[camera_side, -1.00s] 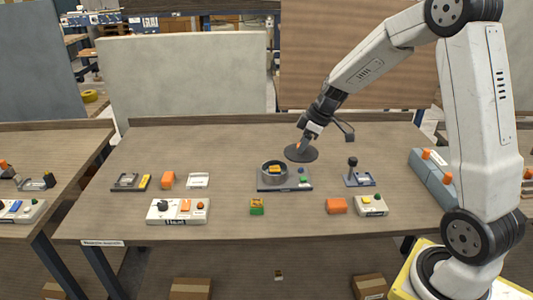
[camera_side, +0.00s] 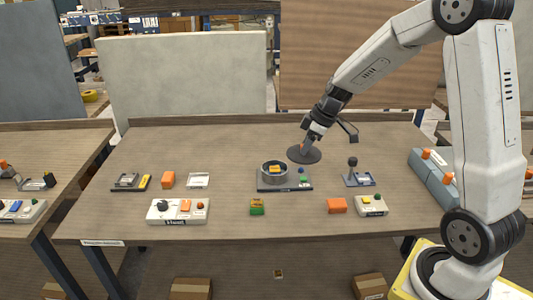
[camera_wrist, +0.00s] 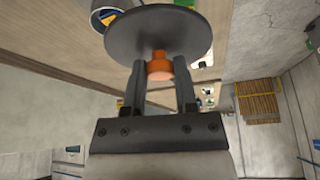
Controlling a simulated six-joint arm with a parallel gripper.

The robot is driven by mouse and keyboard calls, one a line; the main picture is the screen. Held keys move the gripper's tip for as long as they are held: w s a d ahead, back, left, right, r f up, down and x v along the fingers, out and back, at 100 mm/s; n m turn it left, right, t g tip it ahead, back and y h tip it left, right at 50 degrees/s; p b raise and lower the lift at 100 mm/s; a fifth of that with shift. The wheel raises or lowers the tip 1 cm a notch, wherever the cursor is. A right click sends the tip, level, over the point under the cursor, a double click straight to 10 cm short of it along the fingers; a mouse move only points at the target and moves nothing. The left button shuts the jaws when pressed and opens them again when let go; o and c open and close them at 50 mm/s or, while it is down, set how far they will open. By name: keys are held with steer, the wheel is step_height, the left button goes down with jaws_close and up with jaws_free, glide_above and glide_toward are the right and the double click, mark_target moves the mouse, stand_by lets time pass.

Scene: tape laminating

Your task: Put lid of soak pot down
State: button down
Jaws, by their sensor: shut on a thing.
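The lid is a dark grey round disc (camera_side: 304,155) with an orange knob. My gripper (camera_side: 306,146) is shut on the knob, and the lid hangs below it, right of and behind the soak pot. In the wrist view the orange knob (camera_wrist: 159,66) sits between my two fingers, with the lid (camera_wrist: 185,30) beyond them. The soak pot (camera_side: 263,171) is a grey round pot on a dark base, open at the top, with a yellow piece inside. I cannot tell whether the lid touches the table.
A small lever device (camera_side: 358,180) stands right of the pot. An orange block (camera_side: 337,206) and a white button box (camera_side: 371,206) are in front right. The table behind and left of the lid is clear.

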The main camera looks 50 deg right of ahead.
steer(key=s+a+f, duration=0.2)
steer(key=s, duration=0.5)
steer(key=s+a+f, duration=0.3)
steer(key=s, duration=0.5)
steer(key=shift+a+f, duration=0.25)
steer(key=shift+a, duration=0.1)
steer(key=shift+w, duration=0.15)
glide_toward(294, 210)
steer(key=shift+w+a+f, duration=0.15)
steer(key=shift+a+f, duration=0.05)
steer(key=shift+a, duration=0.2)
steer(key=shift+w+a+f, duration=0.2)
steer(key=shift+a, duration=0.2)
steer(key=shift+w+d+f, duration=0.1)
steer(key=shift+w+f, duration=0.35)
steer(key=shift+f, duration=0.1)
steer(key=shift+w+f, duration=0.2)
steer(key=shift+f, duration=0.05)
steer(key=shift+d+f, duration=0.1)
steer(key=shift+f, duration=1.4)
steer(key=shift+f, duration=0.15)
